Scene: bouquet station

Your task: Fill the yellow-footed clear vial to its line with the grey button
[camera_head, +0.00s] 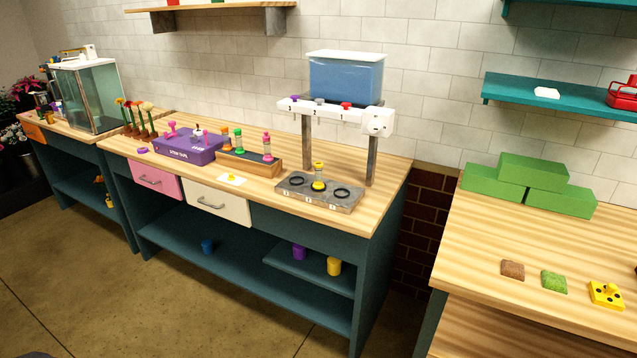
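The yellow-footed clear vial (318,177) stands upright on the grey tray (350,206), between two black rings. It is small in view, and I cannot make out its line or any liquid in it. Above it, a white dispenser bar (329,113) on two grey posts carries the grey button (319,101), with a purple button (294,99) to its left and a red button (346,105) to its right. A tank of blue liquid (346,78) sits over the bar. Neither gripper is in view.
A wooden rack (262,169) with several colored vials and a purple box (190,149) stand left of the tray. A white card (232,179) lies near the front edge. Green blocks (530,183) sit on the separate right table, across a gap.

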